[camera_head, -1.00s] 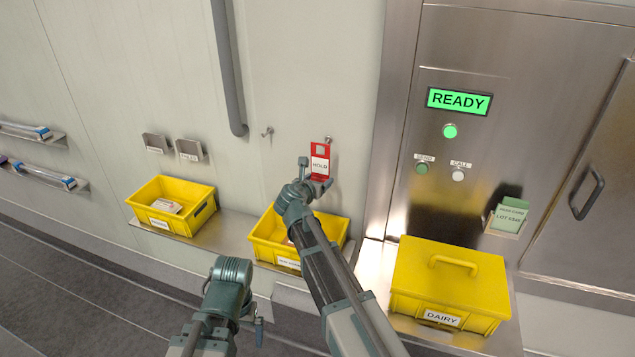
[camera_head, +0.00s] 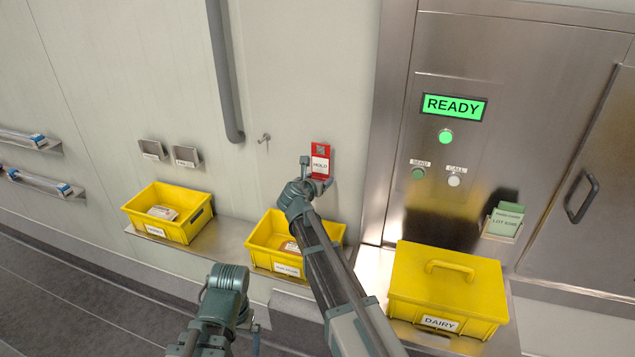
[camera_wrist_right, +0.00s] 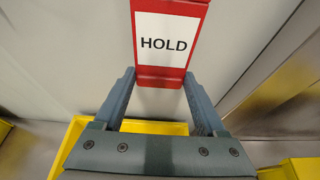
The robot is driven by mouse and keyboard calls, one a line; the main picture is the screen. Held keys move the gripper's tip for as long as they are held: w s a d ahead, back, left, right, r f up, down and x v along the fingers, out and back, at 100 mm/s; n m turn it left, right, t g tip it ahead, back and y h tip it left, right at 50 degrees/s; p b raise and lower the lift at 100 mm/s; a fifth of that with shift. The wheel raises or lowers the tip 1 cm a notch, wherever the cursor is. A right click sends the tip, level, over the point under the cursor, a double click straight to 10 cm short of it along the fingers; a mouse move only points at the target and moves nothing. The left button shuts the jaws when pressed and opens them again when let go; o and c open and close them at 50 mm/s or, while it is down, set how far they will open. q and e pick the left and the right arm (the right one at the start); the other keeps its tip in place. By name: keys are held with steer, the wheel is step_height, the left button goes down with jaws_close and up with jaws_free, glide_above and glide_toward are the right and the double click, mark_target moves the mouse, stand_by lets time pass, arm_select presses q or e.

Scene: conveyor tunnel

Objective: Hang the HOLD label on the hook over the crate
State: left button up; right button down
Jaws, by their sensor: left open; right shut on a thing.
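The red HOLD label (camera_head: 320,163) is upright against the wall above the middle yellow crate (camera_head: 262,238). My right gripper (camera_head: 317,177) is shut on its lower end. In the right wrist view the label (camera_wrist_right: 172,75) shows its white HOLD panel between the fingers (camera_wrist_right: 160,79); its top is cut off. The hook behind the label's top is hidden or blends with the grey patch there; I cannot tell whether the label is on it. A bare hook (camera_head: 264,138) sits on the wall to the left. My left gripper (camera_head: 254,328) is low and open, away from the label.
Another yellow crate (camera_head: 203,215) stands left on the shelf. A lidded DAIRY crate (camera_head: 447,283) stands right, before the steel panel with a READY screen (camera_head: 453,106). Small wall holders (camera_head: 186,157) and a grey pipe (camera_head: 226,85) are on the wall.

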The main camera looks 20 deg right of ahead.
steer(key=shift+w+d, duration=0.25)
steer(key=shift+w, duration=0.05)
steer(key=shift+f+b, duration=0.9)
stand_by(0.3)
jaws_free()
steer(key=shift+r, duration=0.1)
steer(key=p+v, duration=0.5)
steer(key=v, duration=0.8)
steer(key=shift+s+a, duration=0.2)
steer(key=shift+s, duration=0.15)
steer(key=shift+r, duration=0.1)
